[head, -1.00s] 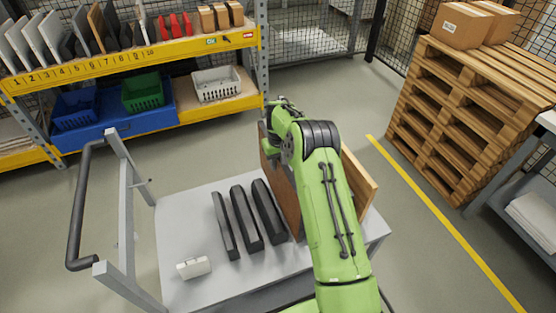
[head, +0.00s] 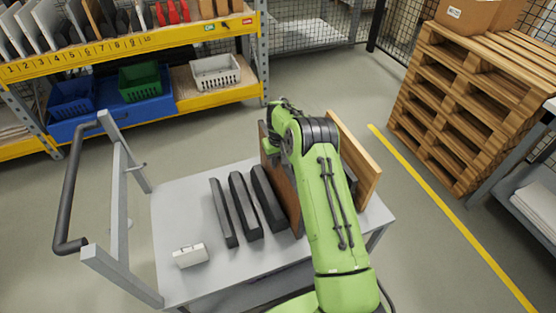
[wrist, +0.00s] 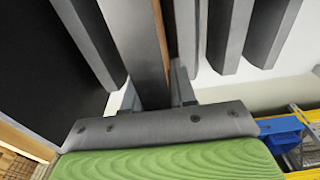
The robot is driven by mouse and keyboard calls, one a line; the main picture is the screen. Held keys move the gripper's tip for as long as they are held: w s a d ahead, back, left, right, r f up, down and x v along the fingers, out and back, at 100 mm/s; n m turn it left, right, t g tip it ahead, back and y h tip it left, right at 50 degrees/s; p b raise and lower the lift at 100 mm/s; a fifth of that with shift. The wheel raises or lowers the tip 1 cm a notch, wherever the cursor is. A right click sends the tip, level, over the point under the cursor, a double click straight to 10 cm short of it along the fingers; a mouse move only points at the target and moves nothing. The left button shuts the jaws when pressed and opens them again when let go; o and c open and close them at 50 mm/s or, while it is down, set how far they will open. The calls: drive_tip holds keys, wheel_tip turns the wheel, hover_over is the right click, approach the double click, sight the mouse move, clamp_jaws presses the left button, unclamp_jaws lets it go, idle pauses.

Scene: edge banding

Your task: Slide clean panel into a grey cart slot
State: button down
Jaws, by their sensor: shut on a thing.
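My gripper (wrist: 157,98) is shut on the edge of an upright brown panel (wrist: 142,45) with a grey edge. In the head view the brown panel (head: 283,190) stands upright over the grey cart (head: 178,215), just right of the dark divider bars (head: 245,205). My green arm covers its right part. The bars also show in the wrist view (wrist: 226,38), right of the panel. A light wood panel (head: 360,160) stands upright on the cart, right of my arm. I cannot tell whether the held panel's bottom edge touches the cart.
A small white block (head: 190,255) lies on the cart's front left. The cart's handle (head: 75,185) rises at left. A yellow shelf (head: 120,100) with bins stands behind. Stacked pallets (head: 465,105) stand at right. The floor between shelf and pallets is clear.

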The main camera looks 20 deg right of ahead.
drive_tip(key=c, duration=0.8)
unclamp_jaws()
drive_tip(key=shift+r, duration=0.15)
drive_tip(key=shift+s, duration=0.1)
drive_tip(key=s+a+r+t+p, duration=0.1)
drive_tip(key=s+r+p, duration=0.1)
drive_tip(key=r, duration=1)
drive_tip(key=s+a+r+p, duration=0.1)
drive_tip(key=s+r+p, duration=0.1)
drive_tip(key=r, duration=1)
drive_tip(key=s+a+r+t+p, duration=0.1)
drive_tip(key=s+a+r, duration=0.3)
drive_tip(key=s+r, duration=0.75)
drive_tip(key=s+a+t, duration=0.1)
drive_tip(key=s, duration=0.6)
drive_tip(key=s+a+f+t+p, duration=0.1)
drive_tip(key=s, duration=0.7)
drive_tip(key=s+a, duration=0.1)
drive_tip(key=s, duration=0.6)
drive_tip(key=shift+s+a+f+t, duration=0.1)
drive_tip(key=shift+s+f+t, duration=0.1)
drive_tip(key=shift+t, duration=0.2)
